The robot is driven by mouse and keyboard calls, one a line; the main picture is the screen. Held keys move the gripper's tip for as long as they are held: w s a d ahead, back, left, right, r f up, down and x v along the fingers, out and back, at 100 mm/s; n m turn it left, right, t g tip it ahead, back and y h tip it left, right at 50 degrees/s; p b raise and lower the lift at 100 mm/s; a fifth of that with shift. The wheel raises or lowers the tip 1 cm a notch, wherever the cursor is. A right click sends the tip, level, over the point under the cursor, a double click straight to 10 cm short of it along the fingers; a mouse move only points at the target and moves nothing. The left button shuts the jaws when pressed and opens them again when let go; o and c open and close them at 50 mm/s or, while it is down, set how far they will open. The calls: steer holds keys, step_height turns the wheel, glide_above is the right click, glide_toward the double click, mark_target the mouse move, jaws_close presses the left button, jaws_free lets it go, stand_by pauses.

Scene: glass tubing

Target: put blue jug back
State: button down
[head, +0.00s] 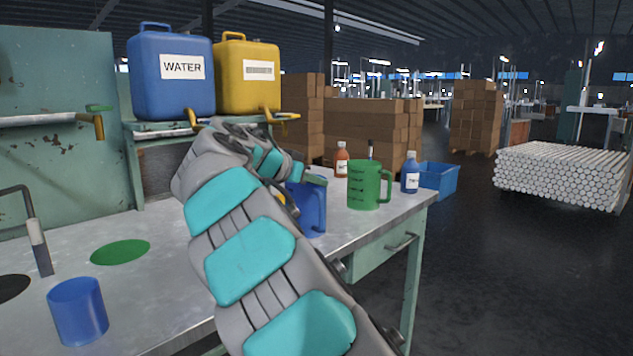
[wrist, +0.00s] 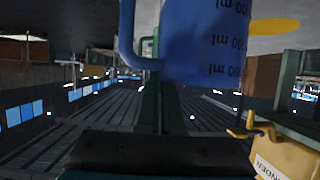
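The blue jug (head: 313,208) is upright over the right part of the workbench, partly hidden by my arm; I cannot tell whether its base touches the bench. In the wrist view the jug (wrist: 205,45) is large and upside down, with printed ml marks and its handle on the left. My gripper (head: 312,181) is at the jug's upper part in the head view, mostly hidden by my arm.
A green jug (head: 363,186), a brown bottle (head: 341,162) and a blue bottle (head: 410,176) stand right of the blue jug. A blue cup (head: 78,313) and a green disc (head: 120,252) are at left. Blue (head: 172,90) and yellow (head: 247,88) containers sit on the shelf.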

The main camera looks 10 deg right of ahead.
steer(key=shift+f, duration=0.15)
steer(key=c, duration=1.1)
jaws_free()
steer(key=shift+r, duration=0.25)
steer(key=b+v, duration=0.1)
steer(key=v, duration=1.1)
steer(key=shift+f, duration=0.1)
